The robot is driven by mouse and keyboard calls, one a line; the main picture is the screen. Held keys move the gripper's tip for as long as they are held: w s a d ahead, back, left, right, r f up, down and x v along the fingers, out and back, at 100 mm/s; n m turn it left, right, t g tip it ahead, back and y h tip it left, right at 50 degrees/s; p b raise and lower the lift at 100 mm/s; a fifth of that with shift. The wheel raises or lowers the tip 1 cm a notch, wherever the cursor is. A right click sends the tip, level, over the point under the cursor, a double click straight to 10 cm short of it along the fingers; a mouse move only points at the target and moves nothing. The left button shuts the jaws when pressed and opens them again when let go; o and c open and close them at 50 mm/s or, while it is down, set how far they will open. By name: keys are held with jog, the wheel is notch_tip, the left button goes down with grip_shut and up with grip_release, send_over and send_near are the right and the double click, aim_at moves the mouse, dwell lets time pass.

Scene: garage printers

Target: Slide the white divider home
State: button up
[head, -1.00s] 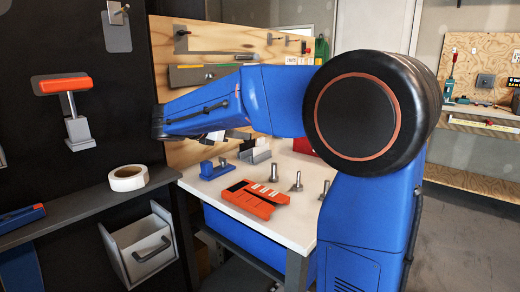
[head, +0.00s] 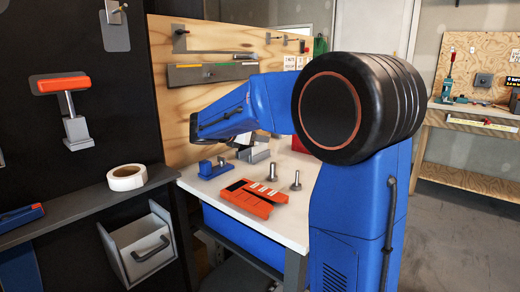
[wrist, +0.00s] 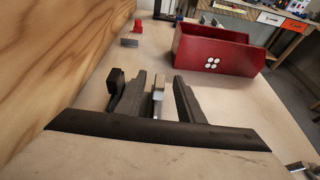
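My gripper (wrist: 158,92) shows in the wrist view as a dark bar with two dark fingers pointing away over the pale bench top. The fingers are apart. Between them stands a narrow upright piece with a pale top (wrist: 158,84), seen nearly edge-on. It looks like the white divider, with a gap to each finger; I cannot tell how far it sits in its slot. In the head view a grey block (head: 258,156) stands on the bench below my wrist. My arm hides most of the gripper and the divider there.
A red bin (wrist: 212,52) stands beyond the fingers. A blue clamp-like piece (head: 212,170), an orange tray (head: 252,203) and metal posts (head: 271,171) are on the white bench (head: 222,206). A wooden pegboard (head: 170,70) rises behind. A tape roll (head: 127,178) lies on the left shelf.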

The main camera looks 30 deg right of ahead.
jog(key=shift+x, duration=0.85)
grip_shut()
